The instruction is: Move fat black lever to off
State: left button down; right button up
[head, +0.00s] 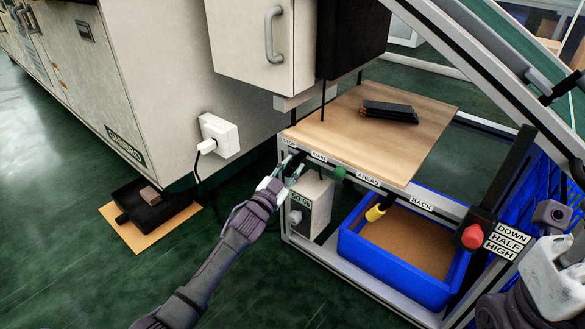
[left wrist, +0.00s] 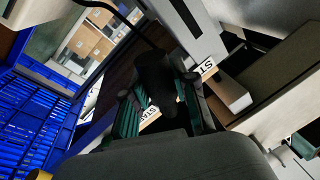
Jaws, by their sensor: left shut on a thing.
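A fat black lever (head: 298,156) sticks out of the frame rail under the wooden board, between the STOP label (head: 289,141) and the START label (head: 319,156). My left gripper (head: 289,167) is at this lever, with its greenish fingers on either side of it. In the left wrist view the dark, rounded lever (left wrist: 157,72) stands between the two fingers (left wrist: 160,108), and the gripper is shut on it. The fingers partly hide the lever and the labels. My right arm (head: 548,268) shows at the lower right; its fingertips cannot be made out.
A green knob (head: 340,172) is just right of the lever, by the AHEAD label (head: 367,179). A 60 % box (head: 313,200) is below. A cabinet (head: 180,80) stands left; floor is open front-left.

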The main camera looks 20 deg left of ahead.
dwell(0.3)
pick_arm(q)
jog(key=c, duration=1)
grip_release()
jog(key=shift+o, duration=0.6)
jog(key=v, duration=1.2)
